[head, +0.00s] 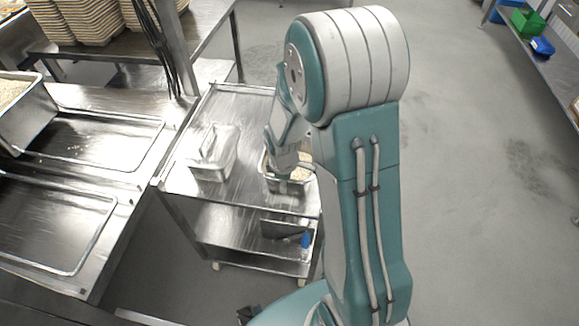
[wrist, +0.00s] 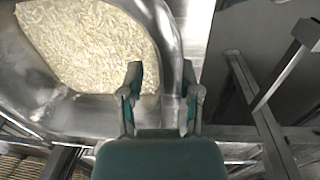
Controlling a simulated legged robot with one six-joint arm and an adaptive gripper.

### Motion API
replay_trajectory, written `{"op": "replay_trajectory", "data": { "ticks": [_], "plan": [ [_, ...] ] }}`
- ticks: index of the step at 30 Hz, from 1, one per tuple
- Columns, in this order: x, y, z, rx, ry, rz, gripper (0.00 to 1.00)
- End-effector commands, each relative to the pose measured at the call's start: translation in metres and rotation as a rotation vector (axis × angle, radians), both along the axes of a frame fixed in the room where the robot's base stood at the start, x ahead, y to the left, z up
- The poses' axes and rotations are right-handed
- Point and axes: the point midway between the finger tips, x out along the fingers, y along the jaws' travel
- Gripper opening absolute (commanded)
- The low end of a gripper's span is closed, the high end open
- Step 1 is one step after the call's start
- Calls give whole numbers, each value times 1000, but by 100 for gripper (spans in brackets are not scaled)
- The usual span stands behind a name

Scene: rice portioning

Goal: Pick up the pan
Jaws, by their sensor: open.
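A steel pan of pale rice (head: 291,174) stands on the top of a steel cart, partly hidden behind my arm in the head view. In the wrist view the pan's rim (wrist: 172,75) runs between my gripper's fingers, with the rice (wrist: 88,42) to the left. My gripper (wrist: 160,80) is open, one finger over the rice side and the other outside the wall. Whether the fingers touch the wall, I cannot tell.
A steel counter with sunken trays (head: 95,140) is at the left, with another rice pan (head: 22,105).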

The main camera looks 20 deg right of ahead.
Motion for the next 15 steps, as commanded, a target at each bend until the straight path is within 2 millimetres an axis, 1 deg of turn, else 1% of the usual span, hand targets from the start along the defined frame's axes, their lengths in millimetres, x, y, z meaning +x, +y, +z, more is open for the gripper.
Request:
{"op": "replay_trajectory", "data": {
  "ticks": [1, 2, 3, 4, 5, 15],
  "plan": [
    [0, 0, 0, 0, 0, 0, 44],
    [0, 0, 0, 0, 0, 0, 35],
    [0, 0, 0, 1, 1, 0, 18],
    [0, 0, 0, 1, 1, 0, 4],
    [0, 0, 0, 1, 1, 0, 0],
    [1, 0, 1, 0, -1, 0, 0]
  ]
}}
